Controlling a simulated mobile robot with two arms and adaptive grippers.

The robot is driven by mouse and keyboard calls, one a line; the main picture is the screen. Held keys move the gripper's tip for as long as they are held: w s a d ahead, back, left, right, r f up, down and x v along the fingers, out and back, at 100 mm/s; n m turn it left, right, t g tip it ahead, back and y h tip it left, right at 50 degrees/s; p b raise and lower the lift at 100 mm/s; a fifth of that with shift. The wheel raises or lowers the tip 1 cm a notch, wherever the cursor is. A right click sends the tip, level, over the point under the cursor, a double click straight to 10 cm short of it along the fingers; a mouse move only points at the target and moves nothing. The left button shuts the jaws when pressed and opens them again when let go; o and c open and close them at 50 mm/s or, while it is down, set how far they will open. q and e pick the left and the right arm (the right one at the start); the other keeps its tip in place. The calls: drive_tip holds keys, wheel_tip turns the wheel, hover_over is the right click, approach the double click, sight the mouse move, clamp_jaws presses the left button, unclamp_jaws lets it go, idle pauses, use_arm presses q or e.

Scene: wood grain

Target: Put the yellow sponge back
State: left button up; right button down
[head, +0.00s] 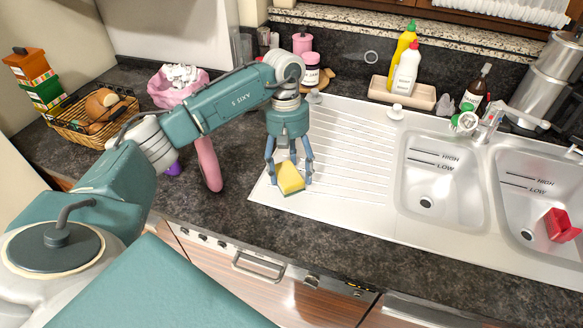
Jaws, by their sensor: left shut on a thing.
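The yellow sponge (291,178) is a small block with a darker green layer along its lower edge. My left gripper (289,174) points down and is shut on the sponge, with a finger on each side of it. The sponge is over the front left corner of the white ribbed drainboard (345,150). I cannot tell whether it touches the board. A beige tray (421,98) at the back of the sink holds a yellow bottle (402,42) and a white bottle (406,70). My right gripper is not in view.
Two sink basins (440,180) lie to the right, with a red object (561,225) in the far one. A faucet (490,122) and brown bottle (474,92) stand behind. A bread basket (95,125) and pink bag (178,88) are at left. The drainboard's middle is clear.

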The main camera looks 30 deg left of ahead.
sight(289, 167)
use_arm(q)
drive_tip(key=o, duration=1)
drive_tip(key=r, duration=0.4)
drive_tip(key=a+r+b, duration=0.1)
drive_tip(key=r, duration=0.3)
drive_tip(key=w+r+b, duration=0.1)
drive_tip(key=r, duration=0.3)
drive_tip(key=shift+a, duration=0.25)
drive_tip(key=shift+r, duration=0.1)
